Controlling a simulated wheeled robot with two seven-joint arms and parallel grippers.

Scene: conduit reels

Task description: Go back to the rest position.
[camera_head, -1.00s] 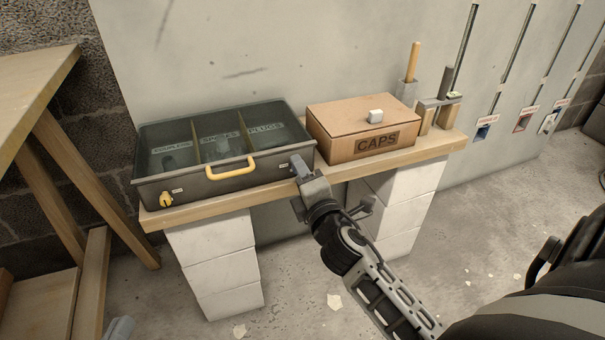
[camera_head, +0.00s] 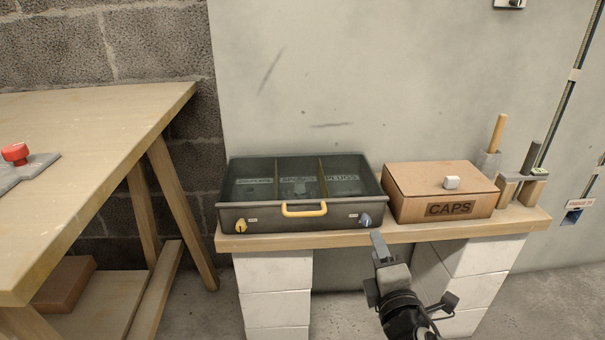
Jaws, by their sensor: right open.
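My right gripper (camera_head: 376,266) is in front of the low wooden shelf (camera_head: 330,238), below its front edge. It is open and I see nothing between its fingers. A dark case (camera_head: 268,220) with a yellow handle and labelled compartments, one reading PLUGS, sits open on the shelf, above and left of the gripper. My left gripper is not in view.
A wooden workbench (camera_head: 110,110) with a red knob (camera_head: 15,153) on a grey plate stands at the left. A grey holder with a wooden handle (camera_head: 497,133) and a small wooden stand (camera_head: 508,188) are at the shelf's right end. White block piers (camera_head: 275,290) hold up the shelf.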

